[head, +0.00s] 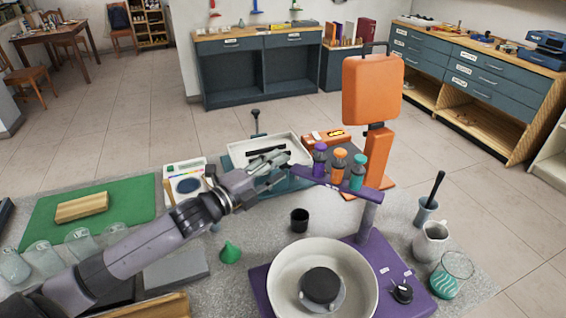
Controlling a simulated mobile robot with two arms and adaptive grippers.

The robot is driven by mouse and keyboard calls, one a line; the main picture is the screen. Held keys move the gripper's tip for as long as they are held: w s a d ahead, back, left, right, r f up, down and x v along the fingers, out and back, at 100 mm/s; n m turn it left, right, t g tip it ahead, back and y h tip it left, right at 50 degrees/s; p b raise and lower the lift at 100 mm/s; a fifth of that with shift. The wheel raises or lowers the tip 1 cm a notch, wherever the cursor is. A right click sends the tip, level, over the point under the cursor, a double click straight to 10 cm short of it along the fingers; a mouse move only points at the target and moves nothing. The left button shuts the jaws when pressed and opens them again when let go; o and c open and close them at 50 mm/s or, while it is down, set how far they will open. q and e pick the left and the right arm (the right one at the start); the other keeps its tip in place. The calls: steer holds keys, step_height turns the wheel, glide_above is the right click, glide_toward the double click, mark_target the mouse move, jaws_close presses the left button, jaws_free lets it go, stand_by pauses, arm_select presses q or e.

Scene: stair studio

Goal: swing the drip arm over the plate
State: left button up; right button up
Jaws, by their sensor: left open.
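The purple drip arm (330,184) is a flat bar on a purple post (368,215), carrying a purple bottle (319,160), an orange bottle (338,166) and a teal bottle (357,172). It reaches left and away from the post, beyond the plate rather than over it. A round dark plate (320,286) sits inside a white basin (278,272) on the purple base (419,298). My left gripper (284,170) is open at the bar's free left end. I cannot tell whether it touches the bar. My right gripper is not in view.
A black cup (299,220) and a green funnel (229,253) stand left of the post. Behind the gripper is a white tray (240,150). A tall orange device (372,90) stands behind the bottles. A white pitcher (430,241) and a glass beaker (451,274) stand right.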

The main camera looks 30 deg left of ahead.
arm_select(q)
steer(key=shift+x, duration=1.25)
steer(key=shift+c, duration=0.5)
jaws_close()
